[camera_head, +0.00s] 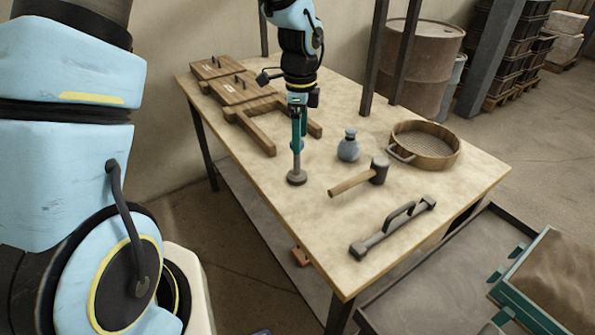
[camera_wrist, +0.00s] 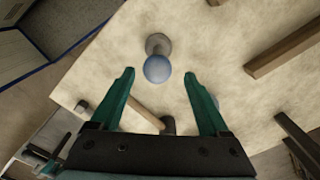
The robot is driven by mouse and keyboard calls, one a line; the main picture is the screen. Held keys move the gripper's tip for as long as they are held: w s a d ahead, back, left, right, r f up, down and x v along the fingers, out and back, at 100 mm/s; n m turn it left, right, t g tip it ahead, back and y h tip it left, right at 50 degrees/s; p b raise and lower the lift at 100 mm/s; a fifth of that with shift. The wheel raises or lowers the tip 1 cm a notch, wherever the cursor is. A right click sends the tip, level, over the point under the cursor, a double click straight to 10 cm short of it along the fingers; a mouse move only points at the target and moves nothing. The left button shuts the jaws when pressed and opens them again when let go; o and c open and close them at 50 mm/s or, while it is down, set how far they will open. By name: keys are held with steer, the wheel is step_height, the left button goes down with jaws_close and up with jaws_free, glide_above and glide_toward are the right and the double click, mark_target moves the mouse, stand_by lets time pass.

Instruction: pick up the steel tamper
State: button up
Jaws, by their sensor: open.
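The steel tamper stands upright on the wooden table, its round grey base (camera_head: 297,178) on the tabletop. In the wrist view I look down on its blue ball-topped handle (camera_wrist: 157,70), with the grey base (camera_wrist: 158,44) just beyond. My gripper (camera_head: 298,146) points down over the tamper. In the wrist view its two teal fingers (camera_wrist: 158,73) are apart, with the blue knob between the tips in the picture and a gap on each side. The jaws hold nothing. In the head view, the fingers partly hide the tamper's upper part.
A mallet (camera_head: 378,171), a grey-blue flask (camera_head: 348,147), a round sieve (camera_head: 447,157) and a metal bar with a handle (camera_head: 392,228) lie right of the tamper. Wooden mould pieces (camera_head: 262,133) lie behind left. The table's near-left strip is clear.

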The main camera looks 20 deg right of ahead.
mark_target(297, 173)
steer(key=shift+a+f+p, duration=0.25)
steer(key=shift+f+p, duration=0.35)
steer(key=shift+f, duration=1.2)
steer(key=shift+a+f+p, duration=0.2)
steer(key=shift+f+p, duration=0.4)
steer(key=shift+f, duration=1.2)
jaws_close()
